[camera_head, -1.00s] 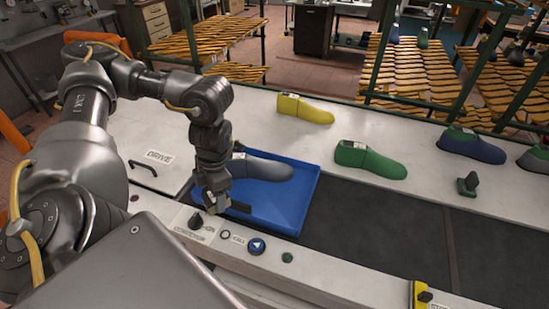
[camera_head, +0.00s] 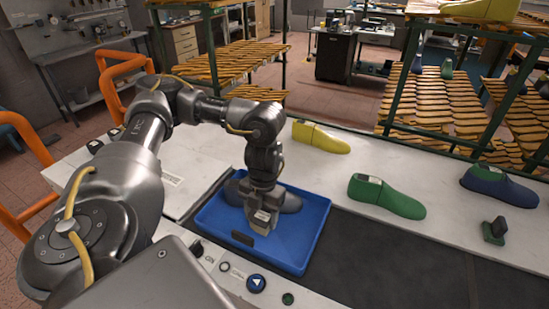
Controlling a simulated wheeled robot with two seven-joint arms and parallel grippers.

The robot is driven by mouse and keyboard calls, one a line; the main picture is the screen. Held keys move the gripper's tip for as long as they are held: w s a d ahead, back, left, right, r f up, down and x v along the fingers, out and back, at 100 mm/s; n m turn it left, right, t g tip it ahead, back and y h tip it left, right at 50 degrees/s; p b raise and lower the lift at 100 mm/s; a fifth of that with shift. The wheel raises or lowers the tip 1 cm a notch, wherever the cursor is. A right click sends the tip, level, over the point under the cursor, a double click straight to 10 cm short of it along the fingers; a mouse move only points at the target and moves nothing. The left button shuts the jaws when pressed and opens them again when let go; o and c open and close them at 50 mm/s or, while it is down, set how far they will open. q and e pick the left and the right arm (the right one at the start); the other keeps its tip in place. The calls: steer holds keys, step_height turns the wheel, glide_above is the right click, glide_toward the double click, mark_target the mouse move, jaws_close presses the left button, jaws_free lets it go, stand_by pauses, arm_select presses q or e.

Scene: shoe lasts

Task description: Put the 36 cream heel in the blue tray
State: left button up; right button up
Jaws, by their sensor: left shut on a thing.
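The blue tray (camera_head: 317,232) lies on the bench end of the dark belt. A dark grey shoe last (camera_head: 292,202) lies in it, partly hidden behind my left gripper. My left gripper (camera_head: 262,222) points down over the middle of the tray. It is shut on a small pale block between its fingers, mostly hidden by them. I cannot read a number on this block or tell for sure that it is the 36 cream heel. I cannot tell whether it touches the tray floor. A small black piece (camera_head: 243,238) shows at the tray's front side. My right gripper is not in view.
A yellow last (camera_head: 320,138), a green last (camera_head: 386,196) and a blue last (camera_head: 499,186) lie on the pale bench behind the belt. A small black and green stand (camera_head: 494,231) is at the right. A blue button (camera_head: 256,284) is in front of the tray. The belt (camera_head: 400,258) is clear.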

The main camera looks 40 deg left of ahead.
mark_target(273, 239)
arm_select(q)
steer(key=f, duration=0.1)
steer(key=w+d+f, duration=0.1)
steer(key=w+f, duration=0.1)
steer(key=f, duration=0.1)
steer(key=shift+d, duration=0.25)
steer(key=shift+w+d+f, duration=0.15)
steer(key=shift+w+f, duration=0.1)
steer(key=shift+w, duration=0.1)
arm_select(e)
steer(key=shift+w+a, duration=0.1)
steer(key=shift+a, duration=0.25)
arm_select(q)
step_height(273, 239, down, 3)
steer(key=shift+d+r, duration=0.1)
steer(key=shift+d, duration=0.05)
steer(key=shift+w+f, duration=0.15)
steer(key=shift+f, duration=0.25)
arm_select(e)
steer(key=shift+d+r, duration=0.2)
arm_select(q)
steer(key=shift+f, duration=0.15)
steer(key=o, duration=1)
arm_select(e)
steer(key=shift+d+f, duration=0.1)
